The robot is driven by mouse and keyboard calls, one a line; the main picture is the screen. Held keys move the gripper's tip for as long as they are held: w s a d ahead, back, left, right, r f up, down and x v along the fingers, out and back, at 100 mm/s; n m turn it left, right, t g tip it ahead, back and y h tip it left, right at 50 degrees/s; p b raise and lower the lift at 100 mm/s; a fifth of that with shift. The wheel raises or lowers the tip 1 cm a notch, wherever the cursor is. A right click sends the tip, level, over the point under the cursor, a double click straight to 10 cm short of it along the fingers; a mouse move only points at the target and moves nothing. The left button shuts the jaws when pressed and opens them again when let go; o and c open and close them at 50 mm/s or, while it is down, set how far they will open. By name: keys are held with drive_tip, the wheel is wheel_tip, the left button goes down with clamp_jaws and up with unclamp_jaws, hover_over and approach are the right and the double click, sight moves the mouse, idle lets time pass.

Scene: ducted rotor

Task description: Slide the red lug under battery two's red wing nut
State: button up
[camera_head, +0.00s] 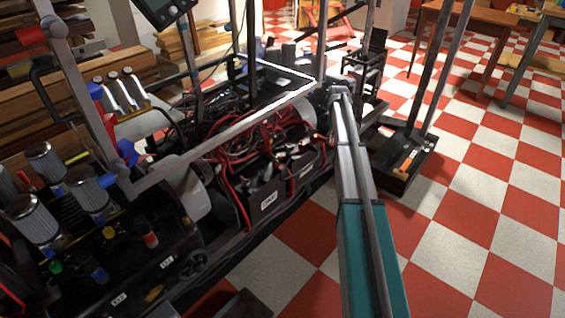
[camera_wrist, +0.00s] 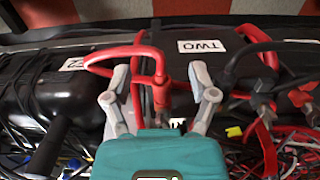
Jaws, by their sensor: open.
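In the wrist view, battery two (camera_wrist: 222,65) is a dark case with a white TWO label (camera_wrist: 201,46). My gripper (camera_wrist: 159,82) is open over its near edge, its two grey fingers spread apart. A red cable (camera_wrist: 112,54) loops in from the left and runs down between the fingers. A small red and metallic fitting (camera_wrist: 166,80) sits between the fingers; I cannot tell whether it is the lug or the wing nut. Whether the fingers touch anything is unclear. In the head view the batteries (camera_head: 264,200) sit low in the frame, and my gripper cannot be made out.
More terminals with red fittings (camera_wrist: 265,103) and a dark cable (camera_wrist: 249,50) lie right of my gripper. A black case (camera_wrist: 75,98) lies to the left. Tangled wires (camera_head: 235,135) fill the frame. A white-edged bar (camera_head: 255,112) crosses above them. Checkered floor (camera_head: 460,215) is open on the right.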

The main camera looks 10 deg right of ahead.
drive_tip(key=s+a, duration=0.7)
drive_tip(key=a, duration=0.2)
drive_tip(key=s+a, duration=0.7)
drive_tip(key=a, duration=0.3)
drive_tip(key=shift+a+b, duration=0.25)
drive_tip(key=shift+b, duration=0.05)
idle(0.6)
drive_tip(key=s+a+r+m+p, duration=0.1)
drive_tip(key=s+a+r+m, duration=0.1)
drive_tip(key=s, duration=0.8)
drive_tip(key=s+a+r+m+p, duration=0.1)
drive_tip(key=s+a+m, duration=0.3)
drive_tip(key=s, duration=0.7)
drive_tip(key=shift+s+r+m+p, duration=0.25)
drive_tip(key=shift+r+m+p, duration=0.1)
drive_tip(key=shift+m+p, duration=0.35)
drive_tip(key=shift+a, duration=0.1)
drive_tip(key=shift+c, duration=0.9)
drive_tip(key=shift+s, duration=0.15)
drive_tip(key=shift+c, duration=0.3)
